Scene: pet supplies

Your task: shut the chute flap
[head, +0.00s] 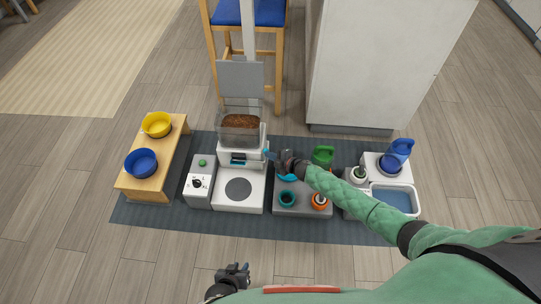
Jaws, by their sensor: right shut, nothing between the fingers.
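A feeder (241,182) stands in the middle of the mat, with a clear hopper (241,127) of brown kibble on top. The hopper's grey lid (240,78) stands raised. The chute flap (238,158) seems to be the small blue part at the dark slot in the feeder's front; its exact angle is too small to tell. My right gripper (271,156) is shut and empty, just right of the slot and apart from the flap. My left gripper (236,268) is low in the picture, off the mat's front edge, and looks open and empty.
A control box (200,183) with a dial is left of the feeder. A wooden stand (135,182) holds yellow (156,124) and blue (141,163) bowls. A grey tray (300,209) with cups lies beneath my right forearm. A water basin (394,199) and blue jug (399,152) are farther right.

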